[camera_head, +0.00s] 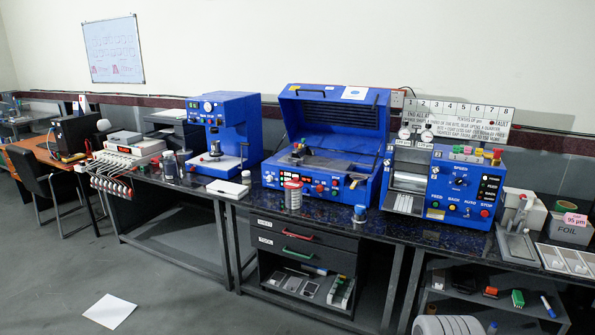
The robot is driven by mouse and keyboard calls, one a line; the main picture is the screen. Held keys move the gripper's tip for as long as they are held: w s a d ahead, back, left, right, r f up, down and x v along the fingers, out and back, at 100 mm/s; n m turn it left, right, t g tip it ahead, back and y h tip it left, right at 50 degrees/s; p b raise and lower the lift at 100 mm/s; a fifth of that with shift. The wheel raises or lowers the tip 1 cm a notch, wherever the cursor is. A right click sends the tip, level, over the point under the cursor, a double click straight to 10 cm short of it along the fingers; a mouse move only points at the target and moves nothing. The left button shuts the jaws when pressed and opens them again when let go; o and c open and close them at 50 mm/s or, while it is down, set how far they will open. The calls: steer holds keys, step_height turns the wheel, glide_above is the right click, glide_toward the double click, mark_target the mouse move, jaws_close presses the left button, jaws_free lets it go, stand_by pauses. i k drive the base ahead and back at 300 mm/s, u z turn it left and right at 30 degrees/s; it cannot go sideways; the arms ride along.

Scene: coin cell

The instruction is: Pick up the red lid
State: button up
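A small jar (293,198) stands upright near the front edge of the dark speckled bench, in front of the open blue machine. A red lid (293,183) appears to sit on top of it, though it is small and its detail is hard to make out. My gripper and arm are not in view.
The open blue machine (330,115) stands behind the jar, with a blue press (225,125) left and a blue roller machine (450,185) right. A small blue-topped container (360,213) and a white box (228,188) are nearby. Open floor (180,300) lies in front; a paper sheet (109,311) is on it.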

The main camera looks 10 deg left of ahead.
mark_target(295, 183)
steer(key=i, duration=1.45)
steer(key=u, duration=1.45)
steer(key=i, duration=1.55)
steer(key=u, duration=0.6)
